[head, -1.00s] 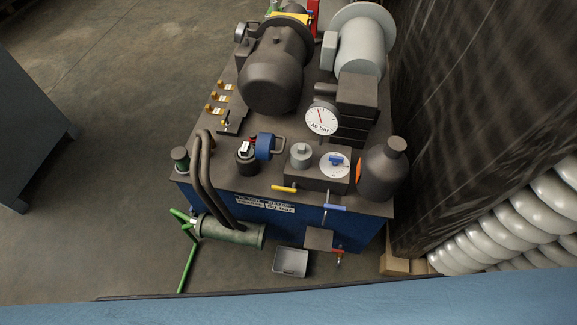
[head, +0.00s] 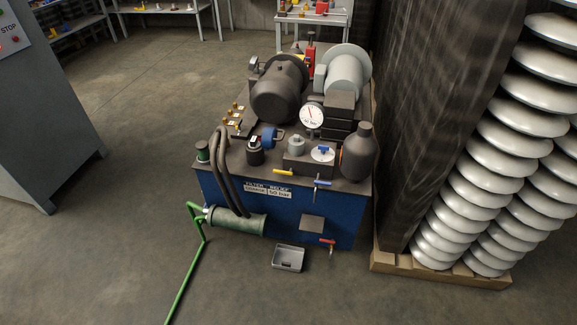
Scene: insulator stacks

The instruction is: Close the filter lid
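The filter housing (head: 254,154) is a short black cylinder near the front of the hydraulic unit's dark top (head: 222,165), with a small white piece showing at its top. A blue round lid with a handle (head: 268,138) stands on edge just right of and behind it, off the housing's opening, so the lid looks open. Whether a hinge joins them is too small to tell. A label plate with filter and relief wording (head: 267,188) is on the blue front below. Neither of my grippers is in view.
On the unit are a motor (head: 278,95), a pressure gauge (head: 312,116), a dark bottle-shaped vessel (head: 358,153) and curved hoses (head: 218,175). A grey tray (head: 288,258) and green pipe (head: 188,275) are in front. Insulator stacks (head: 450,210) stand right.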

